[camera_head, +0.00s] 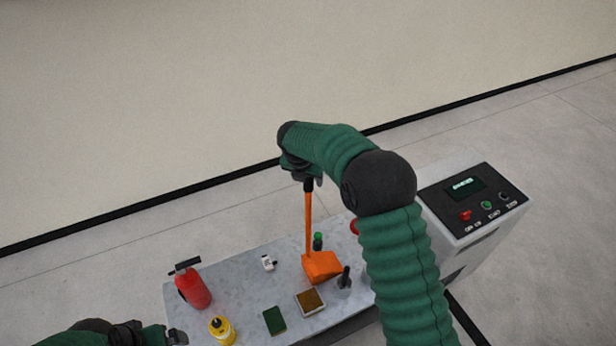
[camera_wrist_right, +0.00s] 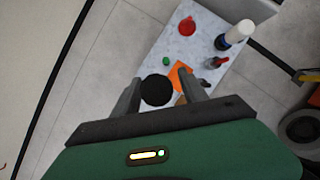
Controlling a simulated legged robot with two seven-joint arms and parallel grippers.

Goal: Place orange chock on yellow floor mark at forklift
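The orange chock (camera_head: 322,266) is a wedge block with a long upright orange handle and a black grip at its top. It appears to stand on the grey table. My right gripper (camera_head: 309,183) is at the top of the handle. In the right wrist view, the round black grip end (camera_wrist_right: 157,90) lies between the parted fingers, with a gap visible on the right side; the orange block (camera_wrist_right: 180,76) shows beyond it. My left gripper (camera_head: 177,337) is at the bottom left edge, mostly cut off. No yellow floor mark is clearly seen.
The table (camera_head: 240,288) also holds a red extinguisher (camera_head: 194,288), a yellow bottle (camera_head: 222,330), a green pad (camera_head: 274,320) and a brown-topped block (camera_head: 310,301). A control box (camera_head: 472,210) stands right. A dark wheel-like shape (camera_wrist_right: 302,132) shows at the wrist view's right edge.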

